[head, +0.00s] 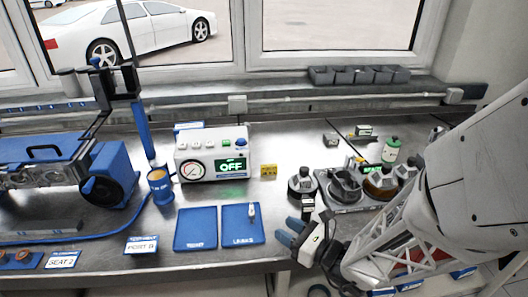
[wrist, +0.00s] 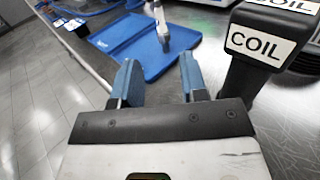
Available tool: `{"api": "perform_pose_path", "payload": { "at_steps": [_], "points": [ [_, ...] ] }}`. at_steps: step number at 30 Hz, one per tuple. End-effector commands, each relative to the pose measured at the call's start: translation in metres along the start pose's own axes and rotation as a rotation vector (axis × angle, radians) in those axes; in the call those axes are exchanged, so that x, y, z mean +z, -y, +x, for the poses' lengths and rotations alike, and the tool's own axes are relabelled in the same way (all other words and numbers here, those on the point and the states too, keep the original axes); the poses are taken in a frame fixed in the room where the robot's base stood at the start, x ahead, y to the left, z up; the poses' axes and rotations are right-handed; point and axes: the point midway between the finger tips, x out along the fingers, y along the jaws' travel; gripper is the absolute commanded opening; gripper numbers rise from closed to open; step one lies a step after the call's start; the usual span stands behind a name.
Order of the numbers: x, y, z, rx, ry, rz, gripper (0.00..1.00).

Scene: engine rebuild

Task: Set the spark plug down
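The spark plug (head: 252,210) is a small white piece standing upright on the blue mat marked LEAKS (head: 235,232). In the wrist view the spark plug (wrist: 158,18) stands on the blue mat (wrist: 125,42), beyond my fingertips, and nothing holds it. My gripper (head: 289,232) is to the right of the LEAKS mat, near the bench's front edge. In the wrist view my gripper (wrist: 158,75) has its two blue fingers spread, with an empty gap between them. The fingers are apart from the plug.
A black block labelled COIL (wrist: 258,45) stands close to my right finger. A second blue mat (head: 196,230) lies left of the LEAKS mat. The tester reading OFF (head: 212,143) stands behind the mats. A parts tray (head: 345,207) is behind my gripper.

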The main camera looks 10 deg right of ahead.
Motion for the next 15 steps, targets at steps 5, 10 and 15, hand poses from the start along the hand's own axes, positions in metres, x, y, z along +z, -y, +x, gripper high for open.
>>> {"api": "perform_pose_path", "payload": {
  "at_steps": [5, 10, 15],
  "points": [
    [0.004, -0.005, 0.002, 0.035, -0.011, -0.026, 0.40],
    [0.017, -0.021, 0.006, 0.143, -0.048, -0.108, 0.40],
    [0.034, -0.048, 0.007, 0.325, -0.114, -0.262, 0.40]
  ]
}}
